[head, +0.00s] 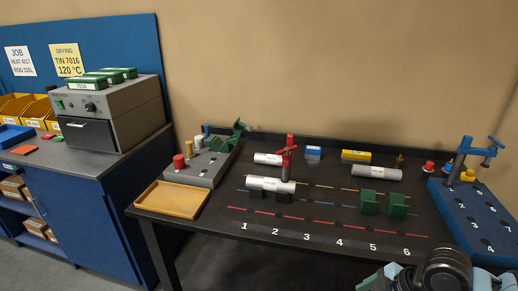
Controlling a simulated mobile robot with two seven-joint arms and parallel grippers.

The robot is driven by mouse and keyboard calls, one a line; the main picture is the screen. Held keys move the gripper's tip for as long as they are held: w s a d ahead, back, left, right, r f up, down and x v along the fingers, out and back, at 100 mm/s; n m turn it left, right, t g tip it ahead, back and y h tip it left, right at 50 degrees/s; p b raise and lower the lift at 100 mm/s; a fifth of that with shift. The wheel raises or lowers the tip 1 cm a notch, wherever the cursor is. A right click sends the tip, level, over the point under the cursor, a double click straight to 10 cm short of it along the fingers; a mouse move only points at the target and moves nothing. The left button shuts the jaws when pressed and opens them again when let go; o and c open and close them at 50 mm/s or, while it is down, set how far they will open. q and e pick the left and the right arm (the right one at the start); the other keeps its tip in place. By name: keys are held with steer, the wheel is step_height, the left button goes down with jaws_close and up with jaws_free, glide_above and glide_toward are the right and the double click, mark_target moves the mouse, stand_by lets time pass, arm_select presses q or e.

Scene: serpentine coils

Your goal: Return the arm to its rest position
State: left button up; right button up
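Part of my arm (440,272), with a dark round joint and pale grey-teal pieces, shows at the bottom right, in front of the black table (300,247). I take it for my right arm. No gripper fingers can be made out on it. My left arm and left gripper do not show. On the table, a white labelled cylinder (262,184) rests on dark blocks (283,197) near marks 1 and 2. Two more cylinders, a white one (268,159) and a grey one (377,172), lie farther back.
Two green blocks (369,202) stand near mark 5. A blue numbered block (470,215) with a clamp (478,147) stands at the right. A wooden tray (172,199) and grey fixture plate (200,168) are at the left. An oven (110,112) stands on the blue cabinet (115,215).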

steer(key=s+a+f+m+t+y, duration=0.1)
steer(key=a+f+m+t, duration=0.15)
steer(key=f, duration=0.35)
steer(key=s+a+f+m+t, duration=0.1)
steer(key=a+f+m+t, duration=0.1)
steer(key=a+f+m, duration=0.3)
steer(key=s+d+f+m+t+h, duration=0.1)
steer(key=s+d+f+m+h, duration=0.1)
steer(key=s+f, duration=0.3)
steer(key=s+d+f+m+t+h, duration=0.1)
steer(key=s+d+f, duration=0.3)
steer(key=s, duration=0.5)
step_height(320, 180, down, 2)
steer(key=shift+s+f+m+t+h, duration=0.3)
steer(key=shift+m+h, duration=0.3)
steer(key=shift+m, duration=0.25)
